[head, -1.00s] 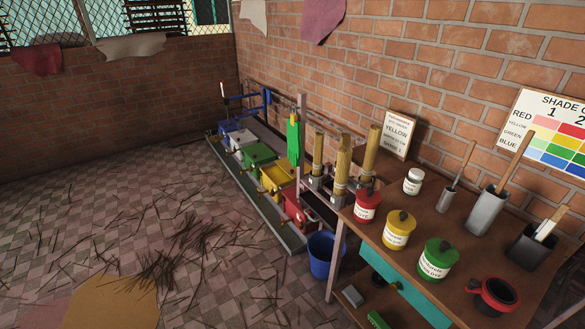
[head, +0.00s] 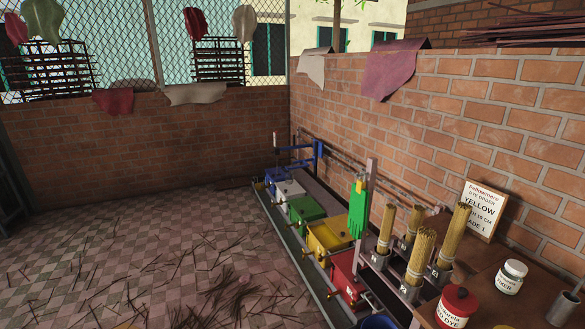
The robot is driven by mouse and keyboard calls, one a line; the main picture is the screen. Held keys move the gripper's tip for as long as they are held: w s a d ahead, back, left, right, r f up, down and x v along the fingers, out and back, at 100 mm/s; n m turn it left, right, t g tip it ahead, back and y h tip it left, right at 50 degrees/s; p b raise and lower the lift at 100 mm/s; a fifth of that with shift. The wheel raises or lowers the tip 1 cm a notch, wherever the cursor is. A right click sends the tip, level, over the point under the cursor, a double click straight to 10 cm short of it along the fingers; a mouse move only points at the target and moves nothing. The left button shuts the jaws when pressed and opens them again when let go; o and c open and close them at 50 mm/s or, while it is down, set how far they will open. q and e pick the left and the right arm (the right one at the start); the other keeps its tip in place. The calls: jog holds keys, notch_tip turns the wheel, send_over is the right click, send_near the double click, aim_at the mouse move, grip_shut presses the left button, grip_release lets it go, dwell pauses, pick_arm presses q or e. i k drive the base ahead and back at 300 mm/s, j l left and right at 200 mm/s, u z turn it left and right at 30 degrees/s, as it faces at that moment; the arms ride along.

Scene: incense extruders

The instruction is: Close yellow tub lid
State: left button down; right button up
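The yellow tub (head: 329,236) stands in a row of coloured tubs along a low grey trough, between the green tub and the red tub. Its top looks like a flat yellow surface, but it is too small to tell whether the lid is open or shut. Neither of my grippers is in the head view.
Beside it are the green tub (head: 306,209), the red tub (head: 347,275), the white tub (head: 288,190) and a post with green gloves (head: 358,208). Bundles of incense sticks (head: 421,254) stand at right near a red dye jar (head: 457,307). The tiled floor (head: 190,250) at left has scattered sticks.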

aim_at(338, 224)
jog(key=i+j+u, duration=0.25)
jog(key=i, duration=0.65)
jog(key=i+j+u, duration=0.3)
jog(key=i, duration=0.65)
jog(key=i+z, duration=0.75)
jog(key=i+j+z, duration=0.15)
jog(key=z, duration=0.25)
jog(key=i+j+z, duration=0.55)
jog(key=z, duration=0.3)
jog(key=i+j+z, duration=0.25)
jog(key=z, duration=0.25)
jog(key=i+j+z, duration=0.15)
jog(key=z, duration=0.3)
jog(key=j+z, duration=0.5)
jog(key=i+j+z, duration=0.1)
jog(key=j+z, duration=0.2)
jog(key=z, duration=0.15)
